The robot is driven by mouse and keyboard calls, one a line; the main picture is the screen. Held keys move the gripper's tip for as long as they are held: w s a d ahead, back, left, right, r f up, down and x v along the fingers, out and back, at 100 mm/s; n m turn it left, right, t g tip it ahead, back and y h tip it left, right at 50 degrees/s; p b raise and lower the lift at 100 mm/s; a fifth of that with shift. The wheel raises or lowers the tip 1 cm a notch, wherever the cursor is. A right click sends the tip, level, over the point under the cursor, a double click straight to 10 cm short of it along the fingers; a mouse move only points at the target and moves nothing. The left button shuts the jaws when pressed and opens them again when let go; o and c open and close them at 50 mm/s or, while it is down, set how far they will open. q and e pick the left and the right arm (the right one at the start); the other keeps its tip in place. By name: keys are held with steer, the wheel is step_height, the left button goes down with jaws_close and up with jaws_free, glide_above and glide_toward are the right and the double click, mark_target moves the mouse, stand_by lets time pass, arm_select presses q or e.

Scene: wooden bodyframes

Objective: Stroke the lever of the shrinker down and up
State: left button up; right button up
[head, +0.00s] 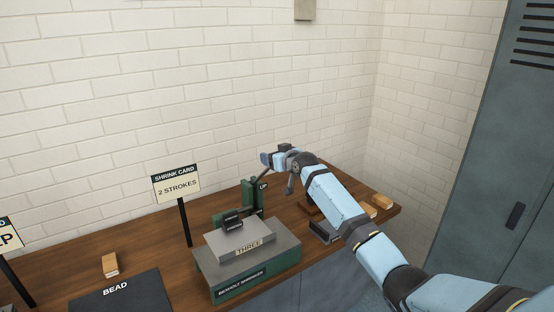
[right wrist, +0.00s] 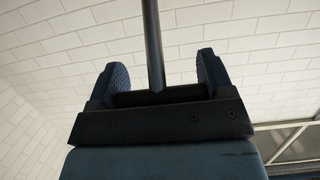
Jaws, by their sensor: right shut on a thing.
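The shrinker (head: 283,258) stands on the bench with a green base and a grey top. A green upright with an "UP" label stands behind. My right gripper (head: 273,159) is raised at the top of the lever. In the right wrist view, the dark lever rod (right wrist: 153,45) meets a dark crossbar grip (right wrist: 150,97) held between the two finger pads. The right gripper is shut on this grip. My left gripper is not in view.
A sign (head: 176,186) reads "SHRINK CARD, 2 STROKES" on a post left of the shrinker. A dark "BEAD" mat (head: 130,300) and a wooden block (head: 110,265) lie further left. Small blocks (head: 382,201) lie at the bench's right end. A grey locker (head: 490,170) stands right.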

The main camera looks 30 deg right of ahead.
steer(key=o, duration=1.2)
steer(key=shift+o, duration=0.4)
steer(key=shift+w+f, duration=0.15)
steer(key=shift+f, duration=0.05)
steer(key=b+v, duration=0.2)
steer(key=v, duration=1.1)
steer(key=shift+s+r, duration=0.2)
steer(key=shift+s, duration=0.2)
steer(key=shift+d, duration=0.1)
